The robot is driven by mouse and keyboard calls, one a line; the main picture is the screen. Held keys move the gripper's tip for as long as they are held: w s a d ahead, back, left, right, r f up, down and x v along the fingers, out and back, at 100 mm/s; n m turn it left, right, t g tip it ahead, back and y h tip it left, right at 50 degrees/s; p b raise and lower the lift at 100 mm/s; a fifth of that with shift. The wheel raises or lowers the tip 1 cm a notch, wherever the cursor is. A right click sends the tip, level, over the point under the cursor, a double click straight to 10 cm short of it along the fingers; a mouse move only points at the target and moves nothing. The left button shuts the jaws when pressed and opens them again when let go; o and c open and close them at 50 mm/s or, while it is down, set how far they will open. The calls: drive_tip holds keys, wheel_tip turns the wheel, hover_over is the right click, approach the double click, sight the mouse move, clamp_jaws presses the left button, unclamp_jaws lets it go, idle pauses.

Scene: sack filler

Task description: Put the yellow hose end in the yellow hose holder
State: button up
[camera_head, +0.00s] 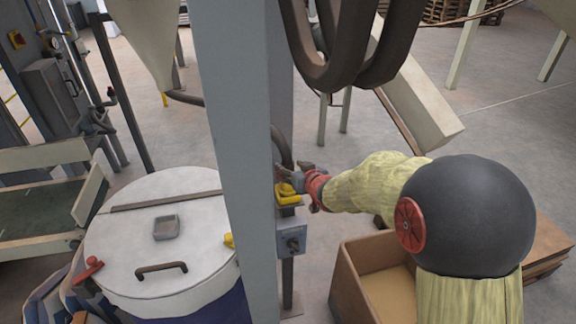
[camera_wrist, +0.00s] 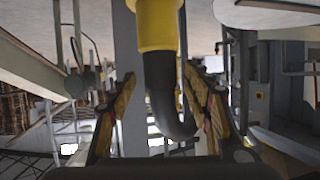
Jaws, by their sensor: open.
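My gripper (camera_head: 293,178) is at the grey post, with its fingers around the black hose just by a yellow fitting (camera_head: 287,190). In the wrist view, the yellow hose end (camera_wrist: 157,25) is at the top centre, and its black hose (camera_wrist: 163,95) bends away between my open fingers (camera_wrist: 160,80). A gap shows beside the hose, so the fingers do not look closed on it. The yellow fitting sits just above a yellow bracket-like piece (camera_head: 291,201) on the post; I cannot tell whether the hose end is seated in it.
The grey post (camera_head: 235,150) stands close left of my gripper. A grey switch box (camera_head: 291,238) is below it. A white-lidded drum (camera_head: 130,225) is left, an open brown box (camera_head: 350,285) lower right. Dark hose loops (camera_head: 335,75) hang above.

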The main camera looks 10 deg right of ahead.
drive_tip(key=s+d+r+m+g+h+p, duration=0.15)
drive_tip(key=s+r, duration=0.35)
drive_tip(key=s, duration=0.6)
drive_tip(key=s+d+r+m+g+h, duration=0.1)
drive_tip(key=s+d+r+g+h, duration=0.3)
drive_tip(key=s, duration=0.7)
drive_tip(key=s+a+g+y, duration=0.1)
drive_tip(key=s+a, duration=0.2)
drive_tip(key=s, duration=0.6)
drive_tip(key=s+a+g+y, duration=0.1)
drive_tip(key=s+a+y, duration=0.1)
drive_tip(key=s, duration=0.8)
drive_tip(key=shift+s+a+r+n, duration=0.2)
drive_tip(key=shift+a+r+n, duration=0.2)
drive_tip(key=shift+a+n, duration=0.05)
drive_tip(key=shift+y, duration=0.25)
drive_tip(key=shift+c, duration=1.1)
